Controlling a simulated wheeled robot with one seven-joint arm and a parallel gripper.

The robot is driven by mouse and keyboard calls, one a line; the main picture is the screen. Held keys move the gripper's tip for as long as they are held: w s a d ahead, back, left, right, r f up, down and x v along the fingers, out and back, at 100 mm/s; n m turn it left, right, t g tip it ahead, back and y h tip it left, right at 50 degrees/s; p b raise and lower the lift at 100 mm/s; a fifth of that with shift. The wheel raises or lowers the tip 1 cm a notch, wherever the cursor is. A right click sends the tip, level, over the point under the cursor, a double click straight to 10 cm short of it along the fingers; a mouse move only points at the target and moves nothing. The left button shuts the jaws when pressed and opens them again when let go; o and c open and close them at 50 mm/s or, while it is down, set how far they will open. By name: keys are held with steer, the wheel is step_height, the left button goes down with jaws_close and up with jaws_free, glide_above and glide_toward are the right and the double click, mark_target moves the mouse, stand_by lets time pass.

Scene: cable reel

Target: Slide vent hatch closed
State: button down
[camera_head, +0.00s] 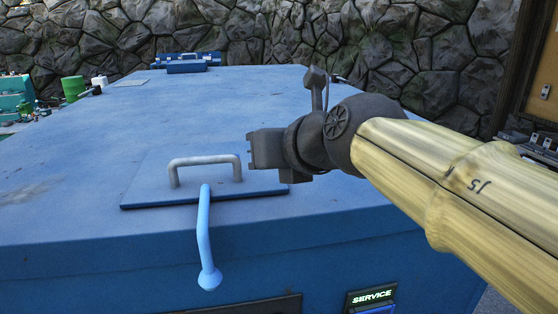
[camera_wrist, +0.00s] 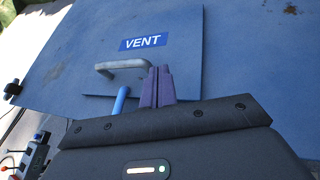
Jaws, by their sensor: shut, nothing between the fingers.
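The vent hatch (camera_head: 145,188) is a flat blue plate on top of a large blue cabinet. It carries a grey bar handle (camera_head: 205,160). In the wrist view the hatch (camera_wrist: 185,45) bears a "VENT" label (camera_wrist: 143,42) beyond the handle (camera_wrist: 122,66). No opening shows around the plate. My gripper (camera_head: 252,150) is just right of the handle in the head view. In the wrist view its purple-grey fingers (camera_wrist: 158,74) are together and empty, at the handle's right end. I cannot tell whether they touch it.
A light blue bent bar (camera_head: 205,235) rises from the cabinet's front, close before the hatch. A "SERVICE" panel (camera_head: 371,296) is low on the front. A stone wall (camera_head: 250,35) stands behind.

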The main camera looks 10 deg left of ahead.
steer(key=shift+s+d, duration=0.15)
steer(key=shift+s, duration=0.25)
steer(key=shift+s+f+b, duration=0.1)
steer(key=shift+f+b, duration=0.05)
steer(key=shift+b, duration=1.45)
steer(key=shift+b, duration=0.4)
steer(key=shift+s+b, duration=0.1)
steer(key=shift+b, duration=0.35)
steer(key=shift+s+r+b, duration=0.2)
steer(key=shift+s+b, duration=0.1)
steer(key=shift+b, duration=0.85)
steer(key=shift+s+d+b, duration=0.1)
steer(key=shift+s+b, duration=0.05)
steer(key=shift+b, duration=0.65)
